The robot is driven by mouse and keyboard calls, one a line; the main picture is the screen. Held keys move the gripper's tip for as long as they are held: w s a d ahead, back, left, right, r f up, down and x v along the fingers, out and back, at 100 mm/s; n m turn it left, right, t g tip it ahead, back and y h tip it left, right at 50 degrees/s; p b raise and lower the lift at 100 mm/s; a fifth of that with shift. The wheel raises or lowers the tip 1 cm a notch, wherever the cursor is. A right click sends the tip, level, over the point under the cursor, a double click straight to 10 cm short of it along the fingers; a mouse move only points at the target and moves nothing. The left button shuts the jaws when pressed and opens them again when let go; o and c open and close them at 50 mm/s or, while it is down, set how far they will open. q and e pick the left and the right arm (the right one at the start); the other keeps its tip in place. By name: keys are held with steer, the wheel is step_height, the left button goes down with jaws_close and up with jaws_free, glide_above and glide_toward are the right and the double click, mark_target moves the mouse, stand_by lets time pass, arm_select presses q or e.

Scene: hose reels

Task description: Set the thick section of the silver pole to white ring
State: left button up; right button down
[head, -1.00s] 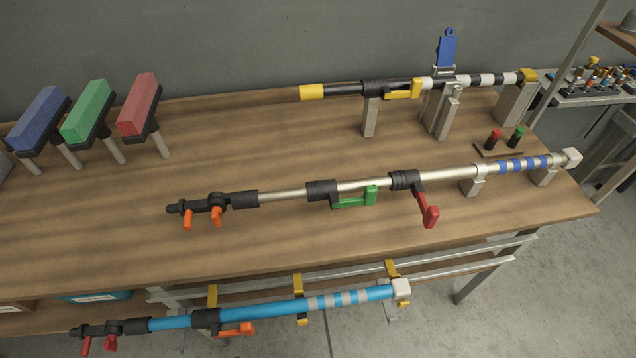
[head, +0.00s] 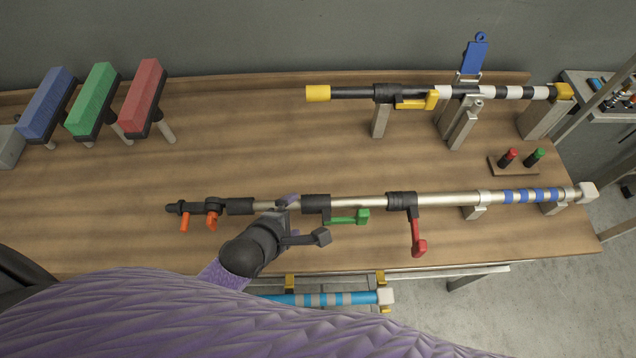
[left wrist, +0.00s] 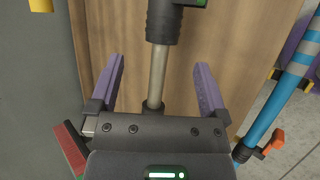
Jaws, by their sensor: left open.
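The silver pole (head: 362,202) lies across the bench, with a black clip with orange levers at its left end. A black clamp with a green lever (head: 348,218) sits mid-pole, its lever lying along the pole. A clamp with a red lever (head: 417,238) sits at the left end of the thick section (head: 445,197), its lever sticking out. A whitish ring (head: 484,197) shows at a support, left of blue bands. My left gripper (head: 305,219) is open at the thin section, left of the green clamp. In the left wrist view its fingers (left wrist: 159,78) straddle the thin section.
A black-and-white pole (head: 345,92) stands on supports behind. Red, green and blue blocks (head: 146,95) stand at back left. A small tray (head: 498,169) holds a red and a green peg. A blue pole (head: 325,299) hangs below the front edge.

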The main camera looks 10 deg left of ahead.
mark_target(305, 208)
arm_select(q)
steer(key=b+x, duration=0.1)
steer(key=x, duration=0.3)
steer(key=shift+s+f+b, duration=0.2)
steer(key=shift+s+b, duration=0.05)
steer(key=shift+b, duration=0.1)
steer(key=b+x, duration=0.1)
steer(key=x, duration=0.3)
steer(key=shift+w+f+b, duration=0.1)
steer(key=shift+w+b, duration=0.05)
steer(key=shift+b, duration=0.2)
steer(key=shift+w+d, duration=0.1)
steer(key=shift+w, duration=0.1)
arm_select(e)
steer(key=f, duration=0.1)
steer(key=s+f, duration=0.1)
steer(key=s+d+f, duration=0.1)
steer(key=shift+f, duration=0.4)
arm_select(q)
steer(key=c, duration=0.7)
jaws_close()
arm_select(e)
steer(key=shift+w+a, duration=0.15)
steer(key=shift+a, duration=0.4)
